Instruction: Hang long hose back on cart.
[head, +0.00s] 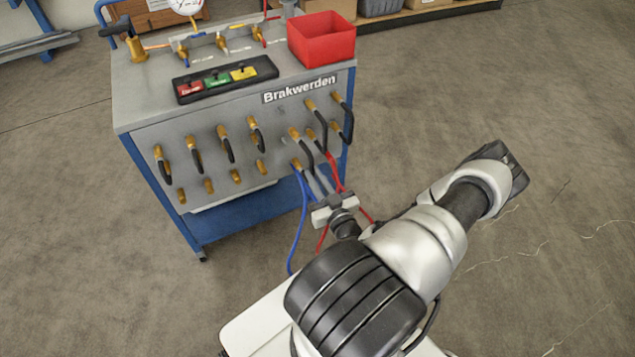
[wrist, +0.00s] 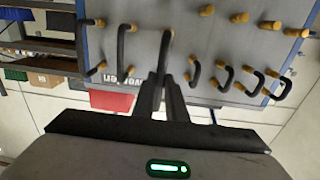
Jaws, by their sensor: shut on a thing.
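The grey and blue cart (head: 225,155) stands left of my arm in the head view, with black hoses on brass fittings along its front panel. My gripper (head: 317,183) is close in front of the panel's lower right part. In the wrist view its fingers (wrist: 164,88) are shut on a black hose (wrist: 165,52). This hose runs from a brass fitting (wrist: 168,33) on the panel to between the fingertips, which hide its other end.
Blue (head: 303,215) and red (head: 333,170) hoses hang close to my gripper. On the cart top are a red bin (head: 322,40) and a black tray (head: 225,82) with coloured blocks. Several short hooked hoses (wrist: 227,76) line the panel's other side. The floor right of the cart is clear.

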